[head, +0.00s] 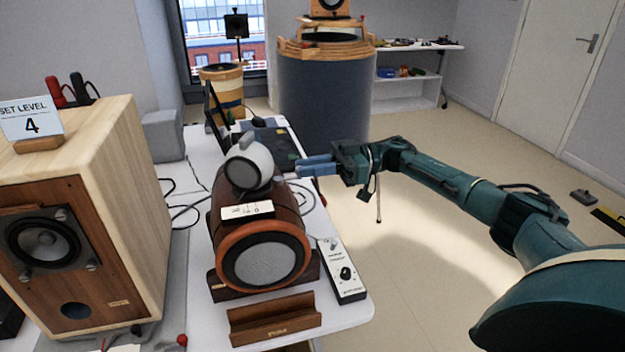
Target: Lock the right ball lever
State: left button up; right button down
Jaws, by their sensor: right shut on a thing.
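The speaker (262,255) has a dark wooden barrel body with an orange ring around a grey grille. It stands on a cradle on the white table. A white ball (248,166) with a dark ring sits on top of it, with a small grey piece on the ball's crown. My right gripper (303,166) comes in from the right, with its blue fingers just right of the ball and pointing left. It is shut on the right ball lever, which is too small and covered to make out clearly. My left gripper is not in view.
A white control box (342,270) and a wooden stand (275,318) lie near the table's front. Cables run behind. Open floor lies to the right.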

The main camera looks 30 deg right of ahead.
jog(key=shift+w+g, duration=0.1)
jog(key=shift+g, duration=0.4)
jog(key=c, duration=1.4)
grip_release()
jog(key=shift+a, duration=0.1)
jog(key=shift+o, duration=0.2)
jog(key=b+v, duration=0.3)
jog(key=v, duration=1)
jog(key=shift+b, duration=0.4)
jog(key=shift+f, duration=0.15)
